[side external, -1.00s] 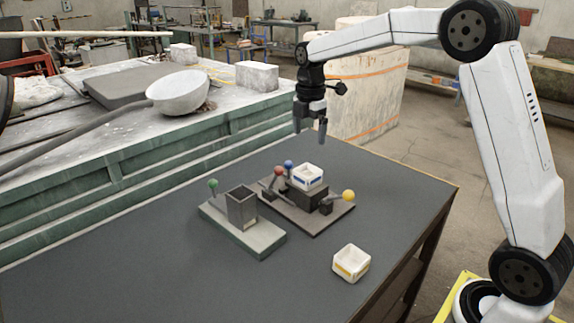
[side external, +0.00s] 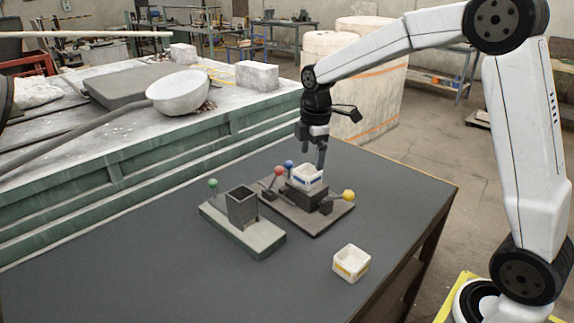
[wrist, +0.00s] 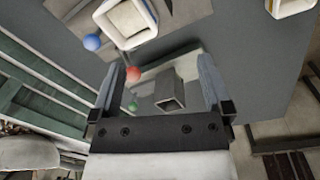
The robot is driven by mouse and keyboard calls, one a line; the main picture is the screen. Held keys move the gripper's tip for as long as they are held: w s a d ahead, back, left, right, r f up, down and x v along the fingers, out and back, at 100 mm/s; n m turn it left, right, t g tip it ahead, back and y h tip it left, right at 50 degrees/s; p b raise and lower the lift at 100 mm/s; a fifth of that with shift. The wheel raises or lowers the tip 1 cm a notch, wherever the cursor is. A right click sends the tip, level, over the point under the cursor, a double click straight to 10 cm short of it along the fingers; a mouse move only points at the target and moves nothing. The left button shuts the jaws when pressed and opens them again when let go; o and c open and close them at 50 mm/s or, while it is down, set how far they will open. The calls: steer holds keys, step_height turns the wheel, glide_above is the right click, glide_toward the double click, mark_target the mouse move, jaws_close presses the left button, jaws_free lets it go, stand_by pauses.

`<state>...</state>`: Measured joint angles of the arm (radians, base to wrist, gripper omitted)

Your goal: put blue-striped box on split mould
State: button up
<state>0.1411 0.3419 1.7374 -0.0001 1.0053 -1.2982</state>
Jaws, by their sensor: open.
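The blue-striped box (side external: 307,178) is a small white open-topped box. It sits upright on a dark block on a plate (side external: 318,225) with blue, red and yellow ball-ended levers. Beside it, a grey plate (side external: 258,239) carries a hollow square block (side external: 241,208) and a green ball. I cannot tell which of these two is the split mould. My gripper (side external: 321,163) is open and empty, just above and behind the blue-striped box. In the wrist view the box (wrist: 125,22) is at the top, beyond my open fingers (wrist: 162,72).
A white yellow-striped box (side external: 351,264) stands alone on the dark table (side external: 150,255), near its right edge. It is partly cut off in the wrist view (wrist: 291,7). A long-handled ladle (side external: 178,92) lies on the green-sided bench behind. The table's front left is clear.

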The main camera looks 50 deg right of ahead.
steer(key=s+a+f+m, duration=0.2)
steer(key=s+f+m, duration=0.1)
steer(key=s+m, duration=0.1)
steer(key=s+a+f+m+t, duration=0.1)
steer(key=s+a+f+m, duration=0.1)
steer(key=s, duration=0.5)
steer(key=s+a+f+m+t, duration=0.1)
steer(key=s+a+f+m, duration=0.1)
steer(key=s+f+m, duration=0.2)
steer(key=shift+s+a+f+m, duration=0.1)
steer(key=shift+s+f+m, duration=0.1)
steer(key=shift+s+m, duration=0.5)
steer(key=shift+s+a+f+m, duration=0.15)
steer(key=shift+s+m, duration=0.2)
steer(key=shift+m, duration=0.55)
